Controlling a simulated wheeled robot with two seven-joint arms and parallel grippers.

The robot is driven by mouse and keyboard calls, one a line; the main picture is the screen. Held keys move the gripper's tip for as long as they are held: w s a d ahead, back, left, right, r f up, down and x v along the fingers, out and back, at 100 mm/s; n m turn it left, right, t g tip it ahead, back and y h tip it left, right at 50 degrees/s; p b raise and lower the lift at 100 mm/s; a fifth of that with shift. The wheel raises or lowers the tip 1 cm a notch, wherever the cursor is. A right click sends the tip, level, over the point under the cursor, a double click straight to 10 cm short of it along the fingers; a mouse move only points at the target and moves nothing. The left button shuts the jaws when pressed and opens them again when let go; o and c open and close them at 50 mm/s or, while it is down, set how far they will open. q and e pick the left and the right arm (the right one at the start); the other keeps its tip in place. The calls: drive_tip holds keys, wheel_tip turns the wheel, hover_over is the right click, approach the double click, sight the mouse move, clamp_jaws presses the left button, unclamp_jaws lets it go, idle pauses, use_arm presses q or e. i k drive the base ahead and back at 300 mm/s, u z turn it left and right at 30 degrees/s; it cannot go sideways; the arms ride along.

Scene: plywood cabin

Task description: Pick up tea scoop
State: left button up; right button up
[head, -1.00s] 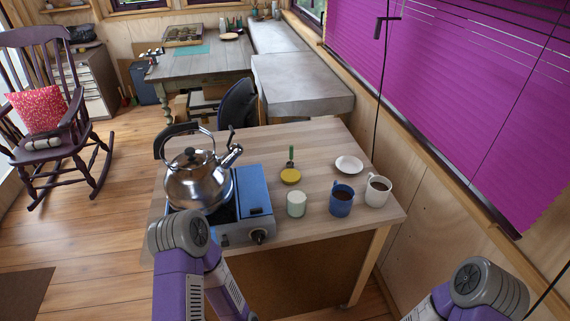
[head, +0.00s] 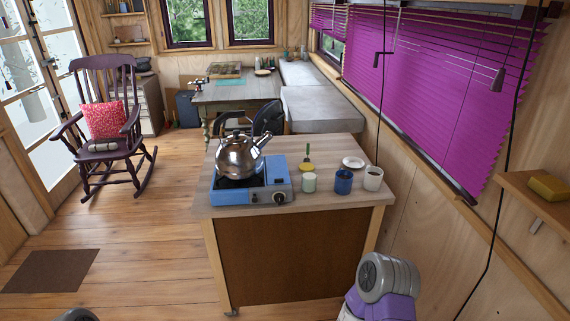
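A small item with a round yellow base and a green upright handle (head: 306,167) stands on the wooden counter (head: 335,150). It may be the tea scoop, but it is too small to tell. It is behind a pale green cup (head: 310,182) and right of a steel kettle (head: 238,157). The kettle sits on a blue camping stove (head: 278,178). A blue mug (head: 343,182) and a white mug (head: 373,178), both with dark contents, stand to the right. Neither of my grippers is in view; only parts of my arms show at the bottom edge.
A white saucer (head: 353,162) lies behind the mugs. A wall shelf with a yellow block (head: 549,188) juts out at right. A purple rocking chair (head: 105,125) stands at left, and a grey bench (head: 325,107) is behind the counter.

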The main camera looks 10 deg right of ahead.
sight(305, 159)
drive_tip(key=z, duration=0.65)
drive_tip(key=i, duration=0.8)
drive_tip(key=z, duration=0.45)
